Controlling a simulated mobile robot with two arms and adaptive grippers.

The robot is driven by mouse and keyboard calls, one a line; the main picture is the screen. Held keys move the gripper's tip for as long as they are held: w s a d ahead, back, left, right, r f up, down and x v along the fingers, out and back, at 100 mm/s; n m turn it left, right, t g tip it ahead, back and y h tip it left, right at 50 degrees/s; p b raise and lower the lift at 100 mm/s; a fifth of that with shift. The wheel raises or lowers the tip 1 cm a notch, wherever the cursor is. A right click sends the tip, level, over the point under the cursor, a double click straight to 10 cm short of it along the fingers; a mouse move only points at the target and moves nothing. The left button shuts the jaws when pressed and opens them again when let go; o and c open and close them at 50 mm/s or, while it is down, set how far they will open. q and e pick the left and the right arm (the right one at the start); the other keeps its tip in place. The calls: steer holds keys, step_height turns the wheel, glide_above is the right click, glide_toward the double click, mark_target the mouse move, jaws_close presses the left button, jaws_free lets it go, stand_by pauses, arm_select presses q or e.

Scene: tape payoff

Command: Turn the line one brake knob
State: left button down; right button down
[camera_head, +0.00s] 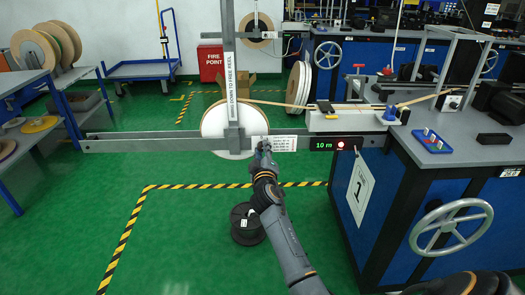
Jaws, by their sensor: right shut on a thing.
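My right gripper (263,146) reaches up in front of the white reel (215,125), at the grey horizontal rail (150,143) just right of the upright post (229,60). Its fingers are closed at the rail, beside a white label card (283,142). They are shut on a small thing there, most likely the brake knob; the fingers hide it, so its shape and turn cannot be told. A white tag (361,190) with a large 1 hangs on the blue bench at the right. My left gripper is not in view.
A display (336,144) reads 10 m, with a red button beside it. The blue bench (440,190) carries a handwheel (451,227) and a tape guide. A black spool (247,224) stands on the green floor below my arm.

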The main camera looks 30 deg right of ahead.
stand_by(0.6)
steer(key=c, duration=1.1)
jaws_free()
steer(key=v, duration=1.2)
